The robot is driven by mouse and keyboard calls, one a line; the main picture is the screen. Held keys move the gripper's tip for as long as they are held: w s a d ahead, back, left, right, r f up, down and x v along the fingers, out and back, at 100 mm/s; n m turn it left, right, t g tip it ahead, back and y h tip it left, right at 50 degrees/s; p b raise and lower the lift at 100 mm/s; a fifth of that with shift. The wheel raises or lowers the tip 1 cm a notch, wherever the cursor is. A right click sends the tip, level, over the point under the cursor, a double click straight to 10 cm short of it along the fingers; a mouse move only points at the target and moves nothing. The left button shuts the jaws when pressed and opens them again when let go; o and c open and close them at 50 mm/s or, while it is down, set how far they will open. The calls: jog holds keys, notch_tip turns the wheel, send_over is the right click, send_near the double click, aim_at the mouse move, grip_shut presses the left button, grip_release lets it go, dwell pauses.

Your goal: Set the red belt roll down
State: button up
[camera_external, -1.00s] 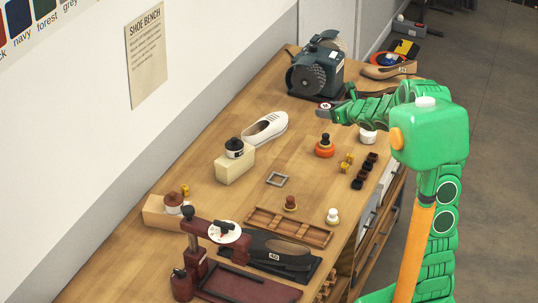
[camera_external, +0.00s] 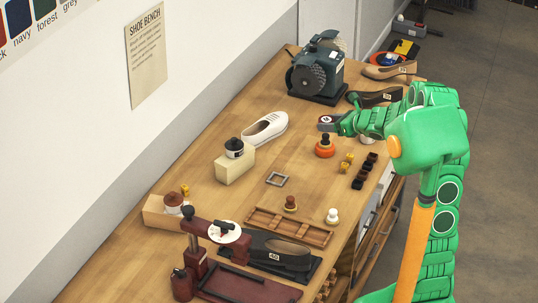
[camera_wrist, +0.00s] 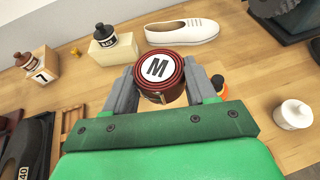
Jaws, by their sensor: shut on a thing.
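The red belt roll (camera_wrist: 158,70) is a dark-red coil with a white top marked "M". In the wrist view it sits between the two fingers of my gripper (camera_wrist: 161,86), which is shut on it. In the outside view the roll (camera_external: 325,121) shows small at the end of my gripper (camera_external: 329,123), over the right part of the bench. It looks raised above the wood, but its exact height is hard to tell. The bench top (camera_external: 222,203) has bare wood left of and in front of the roll.
An orange-based item with a dark knob (camera_external: 325,148) and a white jar (camera_external: 366,137) are close by. A grinder (camera_external: 316,72) and dark shoe (camera_external: 375,97) stand behind. A white shoe (camera_external: 265,128), block with bottle (camera_external: 234,167) and small grey square frame (camera_external: 277,179) lie leftward.

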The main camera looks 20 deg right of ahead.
jog(key=s+a+f+n+g+y, duration=0.2)
jog(key=s+a+n+g, duration=0.15)
jog(key=s, duration=0.65)
jog(key=s+a+f+n+g+y, duration=0.25)
jog(key=s+n+g, duration=0.25)
jog(key=s, duration=0.5)
jog(key=s+a+f+n+g+y, duration=0.2)
jog(key=s+f+n+g, duration=0.15)
jog(key=s, duration=0.65)
send_over(315, 214)
jog(key=s, duration=0.1)
jog(key=f, duration=0.7)
jog(key=shift+s+d+f, duration=0.15)
jog(key=shift+s+d, duration=0.05)
jog(key=shift+w+a+f, duration=0.15)
jog(key=shift+w+f, duration=0.5)
jog(key=shift+f, duration=0.05)
jog(key=shift+w+f, duration=0.15)
jog(key=shift+f, duration=1.55)
jog(key=shift+f, duration=0.1)
jog(key=o, duration=0.8)
